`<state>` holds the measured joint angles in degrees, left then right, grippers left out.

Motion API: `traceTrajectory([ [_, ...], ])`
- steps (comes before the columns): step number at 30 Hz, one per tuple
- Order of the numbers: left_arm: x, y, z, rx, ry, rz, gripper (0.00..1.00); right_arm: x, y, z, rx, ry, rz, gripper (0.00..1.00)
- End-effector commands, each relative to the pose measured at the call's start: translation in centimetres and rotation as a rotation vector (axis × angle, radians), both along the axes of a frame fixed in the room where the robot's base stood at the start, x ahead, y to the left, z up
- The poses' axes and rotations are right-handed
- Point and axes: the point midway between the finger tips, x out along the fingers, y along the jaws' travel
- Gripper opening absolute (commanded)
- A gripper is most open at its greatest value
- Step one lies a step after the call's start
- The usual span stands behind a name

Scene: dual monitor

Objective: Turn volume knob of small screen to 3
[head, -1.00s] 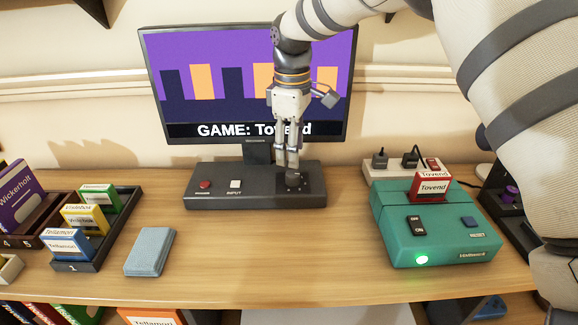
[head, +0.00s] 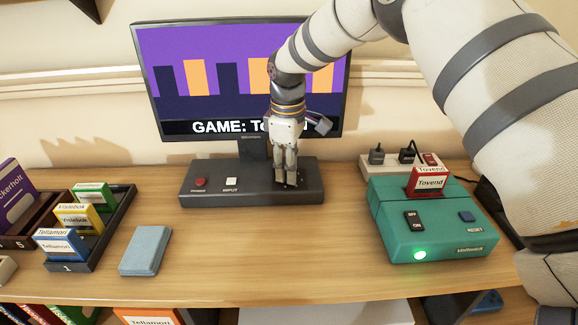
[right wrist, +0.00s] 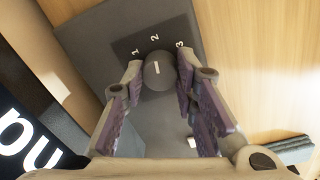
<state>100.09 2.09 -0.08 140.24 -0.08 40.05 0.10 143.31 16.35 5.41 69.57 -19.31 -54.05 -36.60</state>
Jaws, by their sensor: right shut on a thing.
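The screen (head: 170,115) stands on a dark base (head: 255,195) and shows "GAME:" with coloured bars. The base has a red button, a white input button and, at its right end, the volume knob. In the right wrist view, the round dark knob (right wrist: 158,72) sits among the labels 1, 2 and 3. Its white line points roughly toward 2. My right gripper (head: 286,183) reaches down onto the knob from above; in the right wrist view its fingers (right wrist: 159,84) are on both sides of it. It is shut on the knob, which it hides in the head view. My left gripper is not in view.
A green console (head: 440,225) with a red cartridge (head: 428,181) and lit green light stands right. A power strip (head: 375,165) is behind it. A cartridge rack (head: 115,225) and a blue box (head: 146,250) stand left. The desk front middle is clear.

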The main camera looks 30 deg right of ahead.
Motion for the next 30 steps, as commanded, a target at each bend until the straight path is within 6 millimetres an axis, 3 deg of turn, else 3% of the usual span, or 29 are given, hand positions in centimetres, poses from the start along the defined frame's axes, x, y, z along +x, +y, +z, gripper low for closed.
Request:
traceTrajectory([
  [11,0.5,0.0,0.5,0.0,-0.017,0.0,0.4,0.0,0.1,0.1,-0.001,0.0,-0.14,0.0],
  [30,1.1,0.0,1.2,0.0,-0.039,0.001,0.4,0.1,0.1,0.0,0.0,0.001,-0.674,0.0],
])
